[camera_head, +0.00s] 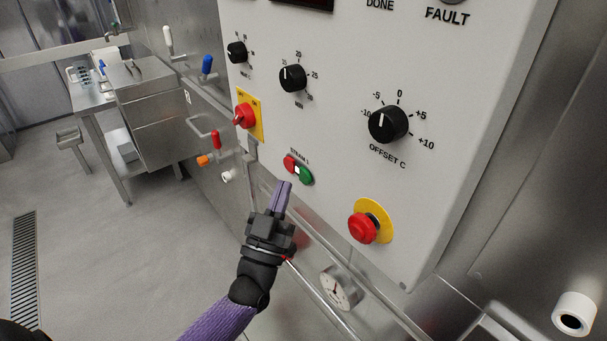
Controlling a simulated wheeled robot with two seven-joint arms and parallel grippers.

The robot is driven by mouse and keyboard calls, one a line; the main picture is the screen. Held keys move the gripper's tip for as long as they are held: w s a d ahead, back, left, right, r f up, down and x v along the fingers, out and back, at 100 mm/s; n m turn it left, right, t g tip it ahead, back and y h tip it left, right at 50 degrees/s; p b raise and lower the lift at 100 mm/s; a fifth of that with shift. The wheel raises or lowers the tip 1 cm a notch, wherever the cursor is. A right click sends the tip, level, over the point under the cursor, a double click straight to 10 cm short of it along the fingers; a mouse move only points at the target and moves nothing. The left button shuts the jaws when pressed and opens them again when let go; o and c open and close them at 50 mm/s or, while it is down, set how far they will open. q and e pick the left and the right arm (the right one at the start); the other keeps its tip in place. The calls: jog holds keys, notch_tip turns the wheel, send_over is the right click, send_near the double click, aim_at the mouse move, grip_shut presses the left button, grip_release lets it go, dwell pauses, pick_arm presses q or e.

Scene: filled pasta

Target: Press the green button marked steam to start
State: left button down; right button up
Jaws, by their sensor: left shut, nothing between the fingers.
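The green button (306,176) sits at the right end of a small red, white and green button unit on the white control panel (340,130). The label above the unit reads STEAM and is partly legible. The red half (289,163) is at its left. My left gripper (284,187) is shut and empty, its purple fingers pointing up just below and left of the green button. I cannot tell whether the fingertips touch the panel. The green button is not covered. My right gripper is not in view.
A red emergency button on a yellow disc (374,212) is to the right of the steam unit. A red switch on a yellow plate (244,117) is to the left. Black knobs (388,124) sit above. Pipes and a gauge (340,290) run below the panel.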

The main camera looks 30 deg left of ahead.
pick_arm(q)
jog(key=s, duration=0.1)
jog(key=s+a+p, duration=0.1)
jog(key=s, duration=0.1)
jog(key=shift+s+a, duration=0.2)
jog(key=shift+s, duration=0.05)
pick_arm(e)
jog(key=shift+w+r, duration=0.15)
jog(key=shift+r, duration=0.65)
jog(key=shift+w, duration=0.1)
